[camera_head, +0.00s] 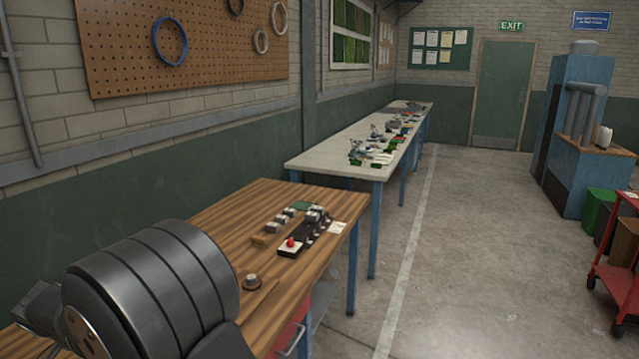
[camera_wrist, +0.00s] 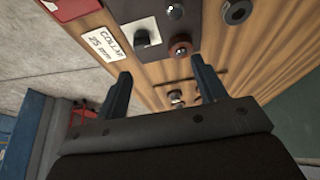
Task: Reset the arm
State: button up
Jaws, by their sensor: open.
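My gripper (camera_wrist: 160,66) shows in the wrist view with its two dark fingers apart and nothing between them. Beyond it is the wooden workbench (camera_wrist: 165,75), seen at a steep tilt. The head view shows the same kind of wooden bench (camera_head: 215,225), with a large dark ribbed part of my arm over its near left end. My gripper's fingers cannot be made out in the head view.
A "COLLAR 25 mm" label (camera_wrist: 105,44), a white plate (camera_wrist: 133,30) with a dark knob and a reddish ring (camera_wrist: 181,49) show beyond the fingers. Clear floor (camera_head: 450,270) lies right.

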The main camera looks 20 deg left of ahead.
jog(key=a, duration=0.1)
jog(key=a+f, duration=0.1)
jog(key=a, duration=0.1)
jog(key=shift+s+a+f, duration=0.15)
jog(key=shift+s+f, duration=0.1)
jog(key=shift+f, duration=0.7)
